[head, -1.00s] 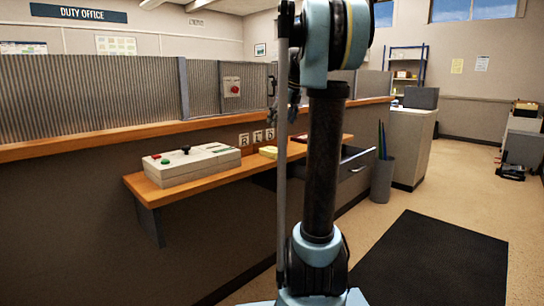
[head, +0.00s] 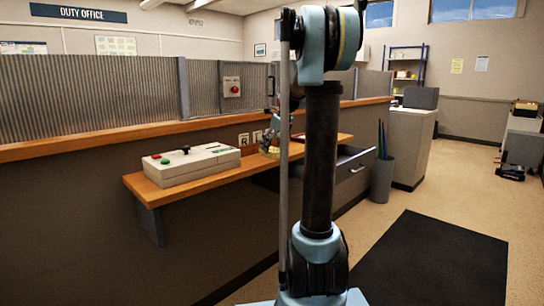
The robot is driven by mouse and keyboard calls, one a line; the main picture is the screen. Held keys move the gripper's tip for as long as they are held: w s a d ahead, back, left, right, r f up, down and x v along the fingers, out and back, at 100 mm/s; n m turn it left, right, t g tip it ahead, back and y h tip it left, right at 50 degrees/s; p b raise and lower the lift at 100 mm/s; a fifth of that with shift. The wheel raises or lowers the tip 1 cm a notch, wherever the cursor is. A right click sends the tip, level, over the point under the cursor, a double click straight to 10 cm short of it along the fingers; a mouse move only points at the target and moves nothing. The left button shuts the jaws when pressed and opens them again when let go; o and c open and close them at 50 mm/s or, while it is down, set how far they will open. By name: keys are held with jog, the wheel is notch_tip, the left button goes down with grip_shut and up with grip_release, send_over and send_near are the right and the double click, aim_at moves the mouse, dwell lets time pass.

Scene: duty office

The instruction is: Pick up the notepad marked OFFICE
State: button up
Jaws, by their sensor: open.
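A small yellow pad (head: 272,154) lies on the wooden shelf (head: 205,182), to the right of the control box. Any marking on it is too small to read, so I cannot tell whether it is the OFFICE notepad. My gripper (head: 268,149) is down at the pad, just above or around it, partly covering it. The jaws are open; whether they touch the pad I cannot tell. My own arm column hides the shelf just to the right of the pad.
A control box (head: 192,164) with buttons and a black knob stands on the shelf's left part. Letter cards (head: 243,140) are on the wall behind. A drawer (head: 354,168) stands open at right, beside a grey bin (head: 382,180). A dark mat (head: 430,265) covers the floor.

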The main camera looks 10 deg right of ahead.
jog(key=shift+w+a+f, duration=0.1)
jog(key=shift+w+f, duration=0.05)
jog(key=shift+f, duration=0.35)
jog(key=shift+f, duration=0.25)
dwell(0.3)
jog(key=c, duration=1.3)
